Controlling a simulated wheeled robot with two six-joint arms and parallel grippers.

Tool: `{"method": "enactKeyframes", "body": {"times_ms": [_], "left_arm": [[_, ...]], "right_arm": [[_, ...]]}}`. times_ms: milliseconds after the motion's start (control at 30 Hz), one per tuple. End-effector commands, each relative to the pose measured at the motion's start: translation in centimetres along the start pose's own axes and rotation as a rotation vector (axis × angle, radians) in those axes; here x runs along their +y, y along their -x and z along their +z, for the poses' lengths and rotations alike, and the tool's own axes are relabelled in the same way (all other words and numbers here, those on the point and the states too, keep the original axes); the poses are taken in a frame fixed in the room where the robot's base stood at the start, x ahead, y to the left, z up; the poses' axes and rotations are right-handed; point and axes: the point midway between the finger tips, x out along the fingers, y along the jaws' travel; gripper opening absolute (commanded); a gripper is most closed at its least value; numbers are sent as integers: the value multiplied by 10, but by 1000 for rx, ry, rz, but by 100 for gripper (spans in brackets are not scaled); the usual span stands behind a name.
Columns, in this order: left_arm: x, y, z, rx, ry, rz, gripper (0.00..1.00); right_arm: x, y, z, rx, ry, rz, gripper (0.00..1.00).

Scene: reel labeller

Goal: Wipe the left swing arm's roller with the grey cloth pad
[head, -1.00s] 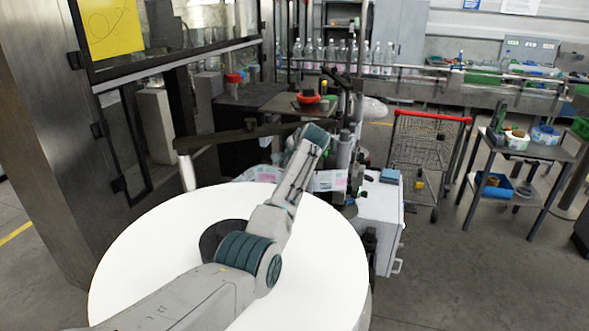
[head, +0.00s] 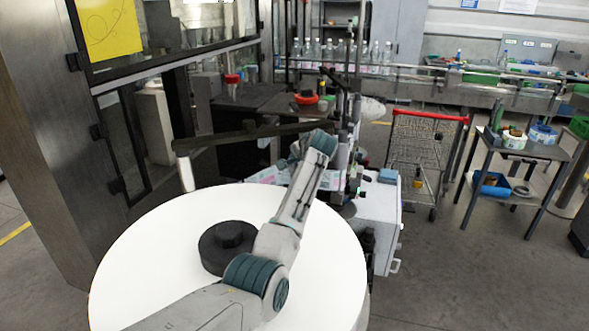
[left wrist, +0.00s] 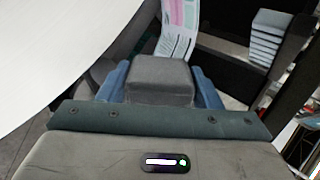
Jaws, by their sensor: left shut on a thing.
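The left swing arm (head: 255,135) is a dark bar beyond the white reel. Its pale upright roller (head: 187,172) hangs from the bar's left end, at the reel's far left edge. My left gripper (left wrist: 160,74) has blue fingers closed on both sides of the grey cloth pad (left wrist: 160,88), a block-shaped pad. In the head view my wrist hides the gripper and pad; it is at the right end of the dark bar, well to the right of the roller. I cannot tell the roller in the left wrist view. My right gripper is not in view.
The big white reel (head: 130,260) with a dark hub (head: 217,252) fills the foreground. A printed label strip (head: 267,175) runs behind it. A white box (head: 380,220) and a red-handled cart (head: 428,115) stand to the right. A dark-framed cabinet (head: 60,130) is at left.

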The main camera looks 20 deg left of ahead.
Motion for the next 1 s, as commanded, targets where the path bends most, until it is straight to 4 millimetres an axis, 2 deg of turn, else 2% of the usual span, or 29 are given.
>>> {"method": "enactKeyframes", "body": {"times_ms": [467, 867, 1000], "left_arm": [[-27, -25, 1, 4, 0, -3, 34], [-30, -27, 2, 4, 1, -3, 34], [-30, -27, 12, 3, 2, -3, 34]], "right_arm": [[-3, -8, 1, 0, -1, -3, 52], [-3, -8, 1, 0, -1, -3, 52], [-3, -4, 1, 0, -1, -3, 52]]}}
